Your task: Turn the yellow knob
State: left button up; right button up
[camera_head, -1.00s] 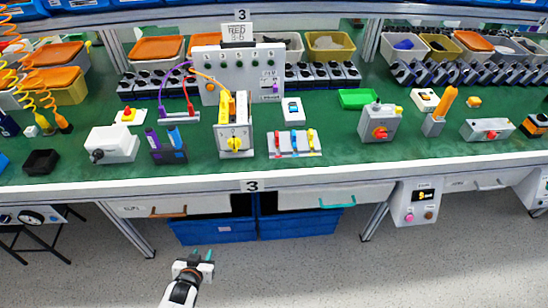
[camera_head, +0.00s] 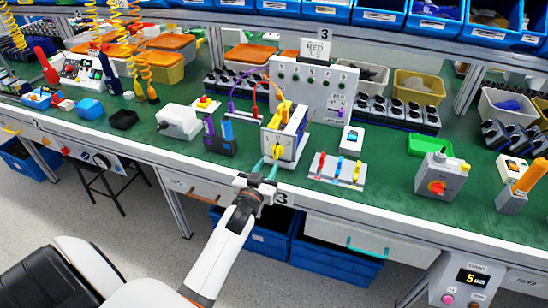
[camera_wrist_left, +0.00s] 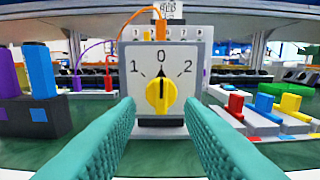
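The yellow knob (camera_head: 278,152) is on the front of a white switch box (camera_head: 291,135) standing on the green bench. In the left wrist view the knob (camera_wrist_left: 161,95) sits centred on a white plate marked 1, 0 and 2, with its pointer up at 0. My left gripper (camera_head: 264,170) is in front of the box at the bench's front edge. Its two teal fingers (camera_wrist_left: 160,135) are spread wide on either side of the knob in the wrist view, apart from it and empty. My right gripper is not in view.
Left of the box stands a dark block with blue and purple levers (camera_head: 220,138). To its right is a white base with red, blue and yellow levers (camera_head: 337,169). A grey panel (camera_head: 312,92) with cables stands behind.

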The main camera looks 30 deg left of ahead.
aim_at(275, 154)
pick_arm(q)
jog(key=x, duration=0.5)
jog(key=shift+w+d, duration=0.1)
grip_shut()
